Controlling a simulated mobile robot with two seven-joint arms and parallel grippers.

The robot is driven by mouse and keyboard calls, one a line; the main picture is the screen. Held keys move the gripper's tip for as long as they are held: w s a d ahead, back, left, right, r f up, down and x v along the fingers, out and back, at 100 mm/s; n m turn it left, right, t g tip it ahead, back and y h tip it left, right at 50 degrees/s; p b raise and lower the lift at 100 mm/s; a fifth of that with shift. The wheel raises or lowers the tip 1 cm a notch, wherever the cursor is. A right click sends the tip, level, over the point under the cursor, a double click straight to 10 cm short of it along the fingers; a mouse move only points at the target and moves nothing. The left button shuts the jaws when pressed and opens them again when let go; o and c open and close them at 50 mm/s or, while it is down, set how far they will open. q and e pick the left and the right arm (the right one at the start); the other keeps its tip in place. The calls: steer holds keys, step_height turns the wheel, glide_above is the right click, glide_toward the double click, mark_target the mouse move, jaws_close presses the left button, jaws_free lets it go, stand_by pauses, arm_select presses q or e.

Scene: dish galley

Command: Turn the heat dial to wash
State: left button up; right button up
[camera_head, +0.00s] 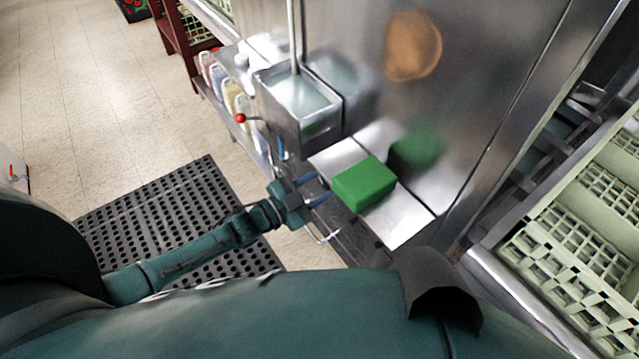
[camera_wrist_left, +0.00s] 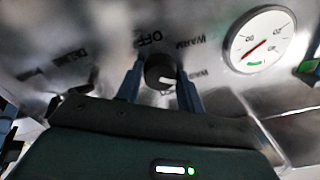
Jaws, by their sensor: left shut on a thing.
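The heat dial (camera_wrist_left: 160,71) is a small dark round knob with a pale mark on its face, in the left wrist view. Blurred lettering surrounds it on the metal panel (camera_wrist_left: 100,28); "OFF" seems to stand just above it, and other words to its left and right are hard to read. My left gripper (camera_wrist_left: 160,85) has one blue finger on each side of the dial and is shut on it. In the head view my left gripper (camera_head: 316,190) reaches the machine's front below a green block; the dial is hidden there. My right gripper is not in view.
A round gauge (camera_wrist_left: 258,40) with a red needle sits right of the dial. In the head view, a green block (camera_head: 364,183) rests on a steel ledge, beside a steel basin (camera_head: 300,97). A red-knobbed lever (camera_head: 241,118) is close by. Pale green racks (camera_head: 575,235) stand at the right.

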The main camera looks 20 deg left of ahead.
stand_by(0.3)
arm_select(q)
steer(key=o, duration=1)
steer(key=v, duration=1.3)
